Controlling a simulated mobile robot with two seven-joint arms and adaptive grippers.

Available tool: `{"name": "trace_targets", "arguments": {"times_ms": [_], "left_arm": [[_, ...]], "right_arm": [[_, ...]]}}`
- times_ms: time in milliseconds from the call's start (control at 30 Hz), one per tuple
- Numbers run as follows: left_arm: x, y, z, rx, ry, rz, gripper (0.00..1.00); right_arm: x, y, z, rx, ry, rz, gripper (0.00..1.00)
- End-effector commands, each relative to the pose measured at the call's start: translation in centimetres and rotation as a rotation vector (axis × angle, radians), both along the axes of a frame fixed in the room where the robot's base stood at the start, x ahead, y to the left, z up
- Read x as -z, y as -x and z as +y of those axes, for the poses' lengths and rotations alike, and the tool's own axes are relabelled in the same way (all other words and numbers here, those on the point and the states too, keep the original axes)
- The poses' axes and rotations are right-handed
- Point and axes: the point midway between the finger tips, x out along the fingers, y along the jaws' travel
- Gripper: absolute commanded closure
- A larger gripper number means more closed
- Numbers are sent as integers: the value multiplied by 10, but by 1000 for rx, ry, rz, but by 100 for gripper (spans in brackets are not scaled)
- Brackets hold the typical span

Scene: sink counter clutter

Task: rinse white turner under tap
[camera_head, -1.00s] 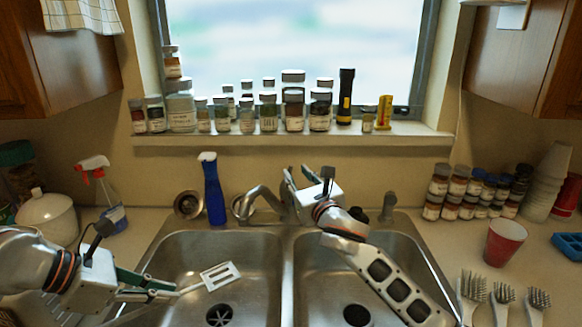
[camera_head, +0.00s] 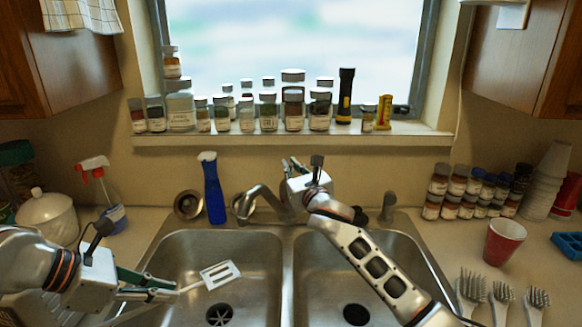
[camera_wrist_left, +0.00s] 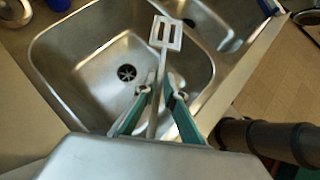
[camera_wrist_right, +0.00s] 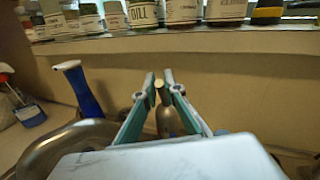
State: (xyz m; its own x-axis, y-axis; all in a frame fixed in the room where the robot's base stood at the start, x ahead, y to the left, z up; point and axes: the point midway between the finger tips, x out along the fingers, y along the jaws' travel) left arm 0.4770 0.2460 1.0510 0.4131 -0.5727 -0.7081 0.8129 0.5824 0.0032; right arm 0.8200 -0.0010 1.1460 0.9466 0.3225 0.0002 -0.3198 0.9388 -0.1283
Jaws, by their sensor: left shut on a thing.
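The white turner (camera_head: 220,275) has a slotted head, held over the left basin; the head also shows in the left wrist view (camera_wrist_left: 166,32). My left gripper (camera_head: 170,290) is shut on its handle, seen between the fingers in the left wrist view (camera_wrist_left: 158,88). The metal tap (camera_head: 268,199) stands behind the basins, its spout to the right of and behind the turner head. No water shows.
The right basin (camera_head: 318,270) is empty below my right arm. Several jars (camera_head: 293,105) line the sill. A red cup (camera_head: 504,243) and several brushes (camera_head: 503,297) stand or lie at right.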

Motion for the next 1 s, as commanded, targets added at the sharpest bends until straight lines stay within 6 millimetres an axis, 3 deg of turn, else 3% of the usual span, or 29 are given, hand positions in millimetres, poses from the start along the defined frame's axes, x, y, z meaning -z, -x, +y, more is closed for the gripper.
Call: {"name": "trace_targets", "arguments": {"times_ms": [1000], "left_arm": [[0,0,0,0,0,0,100]], "right_arm": [[-10,-18,3,0,40,219,100]]}}
